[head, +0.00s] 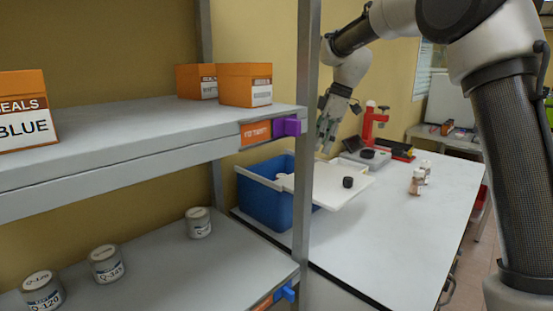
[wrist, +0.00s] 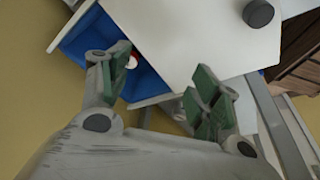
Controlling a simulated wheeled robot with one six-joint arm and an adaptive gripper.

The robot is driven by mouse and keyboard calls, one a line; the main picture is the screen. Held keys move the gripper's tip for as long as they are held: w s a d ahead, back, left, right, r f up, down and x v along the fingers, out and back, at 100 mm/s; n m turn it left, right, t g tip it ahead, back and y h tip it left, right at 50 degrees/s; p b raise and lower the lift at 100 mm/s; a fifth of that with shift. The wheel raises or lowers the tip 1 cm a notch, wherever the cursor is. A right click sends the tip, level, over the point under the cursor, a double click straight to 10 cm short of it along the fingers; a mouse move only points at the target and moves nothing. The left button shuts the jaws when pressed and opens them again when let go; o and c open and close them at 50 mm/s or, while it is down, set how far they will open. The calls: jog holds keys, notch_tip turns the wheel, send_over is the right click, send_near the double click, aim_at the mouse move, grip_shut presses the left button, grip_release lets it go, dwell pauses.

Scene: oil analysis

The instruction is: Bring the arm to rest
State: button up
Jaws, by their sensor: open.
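My arm reaches over from the right in the head view and bends down above the table's far left part. My gripper (head: 326,140) points down there, above and a little behind the blue bin. In the wrist view my gripper (wrist: 160,95) has its two green-padded fingers well apart, with nothing between them. Below it lie the blue bin (wrist: 90,42) and a white board (wrist: 185,40) resting across it. A small red and white item shows inside the bin, partly hidden by a finger.
The blue bin (head: 262,205), white board (head: 325,190) and dark cap (head: 348,182) are on the white table (head: 400,225). Small bottles (head: 416,182) and a red stand (head: 372,122) are further right and back. A grey shelf (head: 120,130) with orange boxes (head: 245,85) and cans (head: 198,222) stands left.

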jog(key=s+d+r+m+t+h, duration=0.1)
jog(key=s+d+r+m, duration=0.25)
jog(key=s+d, duration=0.45)
jog(key=s+d+r+m+t, duration=0.1)
jog(key=s+d+r+m, duration=0.1)
jog(key=s+d+m, duration=0.5)
jog(key=s+d+f+m+h, duration=0.1)
jog(key=s+d+f+m, duration=0.1)
jog(key=s, duration=0.5)
jog(key=s+d+f+m+t, duration=0.1)
jog(key=s+d+f+m, duration=0.1)
jog(key=s, duration=0.5)
jog(key=s+d+f+m+h, duration=0.1)
jog(key=s+d+f+m, duration=0.2)
jog(key=s, duration=0.4)
jog(key=shift+s+f+t+h, duration=0.25)
jog(key=shift+s+t+h, duration=0.05)
jog(key=shift+s+t, duration=0.1)
